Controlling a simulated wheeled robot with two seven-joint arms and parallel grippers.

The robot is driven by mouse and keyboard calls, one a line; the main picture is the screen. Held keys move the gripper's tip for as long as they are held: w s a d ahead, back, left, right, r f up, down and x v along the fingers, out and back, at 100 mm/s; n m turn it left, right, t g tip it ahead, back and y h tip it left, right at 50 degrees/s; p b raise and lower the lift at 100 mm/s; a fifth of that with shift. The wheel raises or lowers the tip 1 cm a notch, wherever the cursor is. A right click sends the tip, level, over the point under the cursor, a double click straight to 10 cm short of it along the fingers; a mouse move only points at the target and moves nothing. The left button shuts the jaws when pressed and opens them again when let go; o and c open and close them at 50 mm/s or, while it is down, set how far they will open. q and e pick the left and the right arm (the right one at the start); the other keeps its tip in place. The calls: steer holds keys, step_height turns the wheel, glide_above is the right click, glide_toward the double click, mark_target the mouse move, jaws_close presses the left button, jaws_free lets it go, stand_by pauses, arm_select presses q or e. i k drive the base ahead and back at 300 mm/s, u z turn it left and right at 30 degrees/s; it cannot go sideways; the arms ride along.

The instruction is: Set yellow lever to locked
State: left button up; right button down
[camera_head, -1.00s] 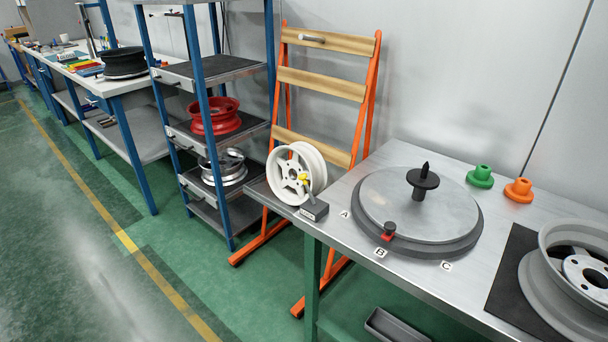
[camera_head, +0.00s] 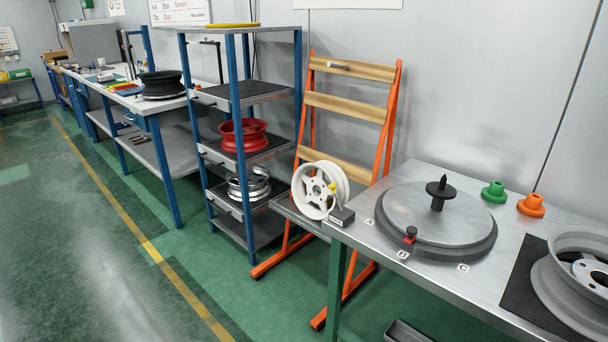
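A small yellow lever (camera_head: 331,187) shows in the head view, in front of the white spoked wheel (camera_head: 312,192). It stands at the far left end of the metal table, just above a dark grey block (camera_head: 342,216) with a light label. The lever is small here, and I cannot tell its setting or read the label. Neither of my grippers is in view.
On the metal table (camera_head: 430,276) are a round turntable (camera_head: 392,216) with a black spindle (camera_head: 439,193), a red-and-black knob (camera_head: 410,235), green (camera_head: 494,191) and orange (camera_head: 532,205) hubs, and a grey rim (camera_head: 555,290). An orange rack (camera_head: 388,125) and blue shelf (camera_head: 238,150) stand behind.

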mark_target(332, 186)
steer(key=u, duration=0.05)
steer(key=i, duration=1.2)
steer(key=z, duration=0.7)
